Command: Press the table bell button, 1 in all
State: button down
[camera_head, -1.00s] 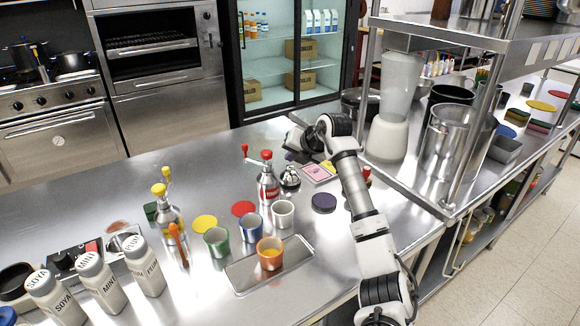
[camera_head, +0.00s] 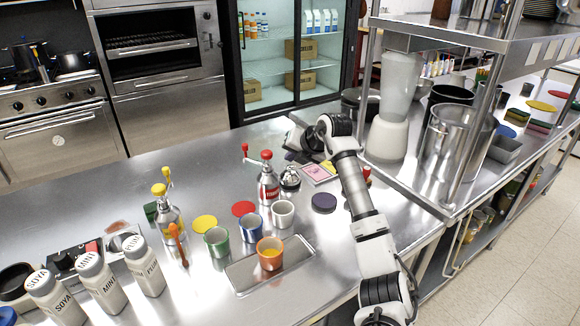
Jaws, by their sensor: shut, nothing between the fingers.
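The table bell (camera_head: 290,180), silver with a dark base, stands upright on the steel counter, just right of the red-topped pump bottle (camera_head: 267,186). My arm reaches over the counter from the right and bends down beyond the bell. My gripper (camera_head: 297,157) is the dark end near the bell, slightly behind and above it in the picture. It is shut and holds nothing. Its fingertips are small and partly hidden, and I cannot tell whether they touch the bell's button.
Several cups, including a white cup (camera_head: 283,213), stand in front of the bell. A pink card (camera_head: 318,172) and a dark round disc (camera_head: 323,202) lie to its right. A blender (camera_head: 392,110) stands behind my arm. The counter's back left is clear.

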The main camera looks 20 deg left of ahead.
jog(key=shift+f, duration=0.1)
jog(key=shift+f, duration=0.35)
jog(key=shift+f+b, duration=0.3)
jog(key=shift+f, duration=0.25)
dwell(0.8)
jog(key=shift+r, duration=0.1)
jog(key=shift+r+p, duration=0.7)
jog(key=shift+r, duration=0.15)
notch_tip(320, 180, up, 5)
jog(key=p, duration=0.3)
dwell(1.0)
